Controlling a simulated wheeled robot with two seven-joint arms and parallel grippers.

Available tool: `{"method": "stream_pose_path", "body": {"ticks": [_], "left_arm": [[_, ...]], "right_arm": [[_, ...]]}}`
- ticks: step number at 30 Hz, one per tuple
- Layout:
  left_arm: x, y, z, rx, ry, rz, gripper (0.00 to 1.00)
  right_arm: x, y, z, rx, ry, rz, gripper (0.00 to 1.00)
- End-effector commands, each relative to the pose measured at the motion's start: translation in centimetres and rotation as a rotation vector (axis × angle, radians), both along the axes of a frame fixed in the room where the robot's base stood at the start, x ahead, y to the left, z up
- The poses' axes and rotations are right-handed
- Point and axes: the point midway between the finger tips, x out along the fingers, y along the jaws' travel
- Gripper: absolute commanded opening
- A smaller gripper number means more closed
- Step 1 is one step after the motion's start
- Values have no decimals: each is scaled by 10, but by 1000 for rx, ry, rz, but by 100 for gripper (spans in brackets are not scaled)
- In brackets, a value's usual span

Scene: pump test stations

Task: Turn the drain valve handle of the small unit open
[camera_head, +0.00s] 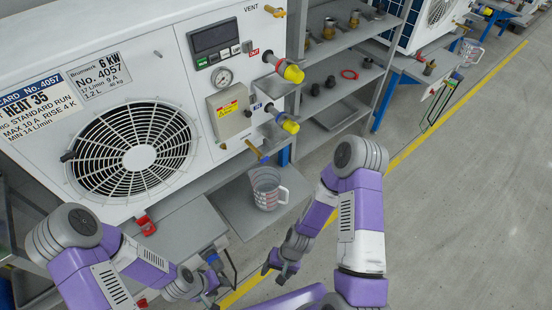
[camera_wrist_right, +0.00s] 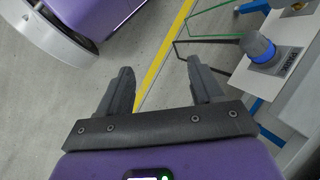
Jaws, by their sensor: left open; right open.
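The near white unit (camera_head: 185,60), labelled 6 kW and No. 4057, fills the upper left of the head view. The handle slants down to the right. My right gripper (camera_head: 274,272) is open and empty, below the jug in the picture and apart from the valve. In the right wrist view its open fingers (camera_wrist_right: 165,88) have only floor between them. My left gripper (camera_head: 212,296) is open at the bottom, its fingertips partly hidden.
Grey shelves (camera_head: 335,50) with fittings stand behind. The floor at right is clear.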

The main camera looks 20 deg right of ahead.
Motion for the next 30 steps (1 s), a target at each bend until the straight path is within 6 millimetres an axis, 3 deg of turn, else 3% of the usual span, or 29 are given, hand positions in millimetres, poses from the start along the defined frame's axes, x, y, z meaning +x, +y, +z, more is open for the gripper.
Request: {"method": "stream_pose_path", "body": {"ticks": [4, 7, 11, 13, 17, 21, 25, 27, 30], "left_arm": [[-1, 0, -5, 1, 1, 1, 43], [0, 0, -8, 1, 1, 1, 43], [0, 0, -11, 1, 1, 1, 43], [0, 0, -13, 0, 0, 1, 43], [0, 0, -16, 0, 0, 1, 43], [0, 0, -18, 0, 0, 1, 43], [0, 0, -19, 0, 0, 1, 43], [0, 0, -20, 0, 0, 1, 43], [0, 0, -21, 0, 0, 1, 43]], "right_arm": [[6, 23, -1, 149, 235, -275, 66], [27, 42, 9, 306, 359, -475, 66], [82, 57, 30, 565, 459, -752, 66], [121, 54, 44, 722, 479, -907, 66], [199, 20, 68, 1020, 445, -1196, 66], [261, -41, 85, 1282, 339, -1457, 66], [291, -92, 92, 1430, 235, -1619, 66], [298, -109, 93, 1474, 200, -1671, 66], [306, -119, 94, 1503, 172, -1703, 66]]}}
